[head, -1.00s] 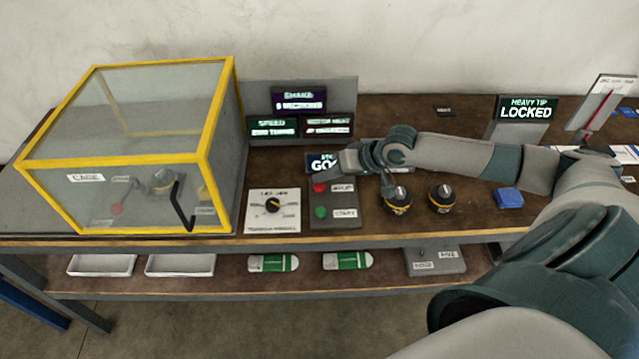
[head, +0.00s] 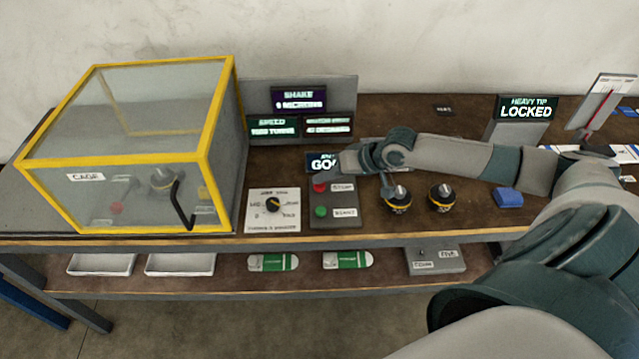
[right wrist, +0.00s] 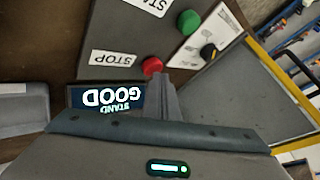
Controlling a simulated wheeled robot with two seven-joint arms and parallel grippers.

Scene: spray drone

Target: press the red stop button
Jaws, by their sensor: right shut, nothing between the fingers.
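The red stop button (head: 320,188) sits on a grey control box beside a STOP label, with a green button (head: 321,211) below it by another label. In the right wrist view the red button (right wrist: 152,66) is just beyond the tips of my right gripper (right wrist: 163,82), with the green button (right wrist: 189,22) farther off. My right gripper (head: 328,175) is shut and empty, hanging over the back of the control box close to the red button. I cannot tell whether the fingertips touch the button. My left gripper is out of view.
A yellow-framed clear cage (head: 215,140) stands left of a dial panel (head: 272,210). A small GOOD sign (head: 320,163) is behind the control box. Two black-and-yellow knobbed pieces (head: 397,200) (head: 441,197) and a blue block (head: 508,198) stand to the right. Lit displays (head: 299,100) are at the back.

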